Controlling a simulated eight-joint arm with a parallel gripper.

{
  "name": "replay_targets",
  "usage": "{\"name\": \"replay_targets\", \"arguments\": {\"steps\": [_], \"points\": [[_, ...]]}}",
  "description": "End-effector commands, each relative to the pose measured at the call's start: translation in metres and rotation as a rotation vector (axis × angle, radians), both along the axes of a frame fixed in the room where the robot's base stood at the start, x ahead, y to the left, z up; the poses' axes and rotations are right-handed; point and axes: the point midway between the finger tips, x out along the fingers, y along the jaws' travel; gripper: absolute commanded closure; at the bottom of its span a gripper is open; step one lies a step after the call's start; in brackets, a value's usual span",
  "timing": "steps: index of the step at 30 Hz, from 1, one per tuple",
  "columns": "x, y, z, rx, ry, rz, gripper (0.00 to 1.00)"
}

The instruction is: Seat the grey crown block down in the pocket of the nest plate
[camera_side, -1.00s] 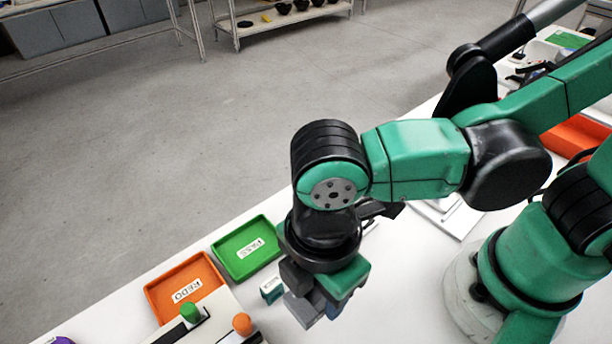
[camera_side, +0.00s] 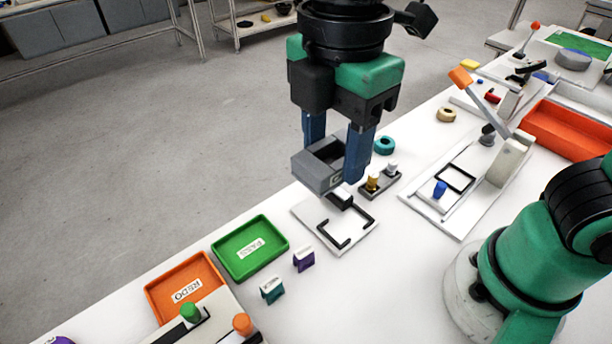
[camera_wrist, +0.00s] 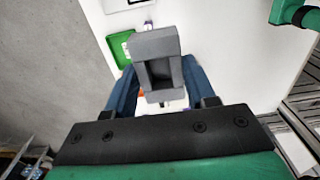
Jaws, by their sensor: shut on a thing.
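The grey crown block (camera_side: 314,174) is a hollow block with a rectangular opening and a small mark on one face. My gripper (camera_side: 336,158) is shut on it, with a blue finger on either side. The block also shows between the fingers in the wrist view (camera_wrist: 155,44). It is held in the air and looks roughly level. The nest plate (camera_side: 358,216) is a white plate with black corner walls around its pocket. In the side view it lies just below and slightly right of the block, apart from it. The block hides part of its far side.
A small grey stand with pegs (camera_side: 380,184) and a teal ring (camera_side: 384,145) lie close behind the plate. A lever fixture (camera_side: 470,185) stands to the right. Purple (camera_side: 304,259) and teal (camera_side: 271,290) tags and a green tray (camera_side: 250,275) are left of the plate.

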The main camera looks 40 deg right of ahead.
Motion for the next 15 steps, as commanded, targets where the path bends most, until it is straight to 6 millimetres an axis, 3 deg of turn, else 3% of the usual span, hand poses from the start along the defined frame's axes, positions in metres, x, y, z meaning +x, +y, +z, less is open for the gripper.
{"name": "replay_targets", "arguments": {"steps": [1,6,11,15], "points": [[0.009,-0.015,0.001,0.0,0.0,-0.015,1.0],[0.026,-0.055,0.004,0.0,-0.001,-0.011,1.0],[0.031,-0.076,0.004,0.0,-0.001,-0.003,1.0],[0.032,-0.08,-0.011,0.001,-0.001,0.001,1.0]]}}
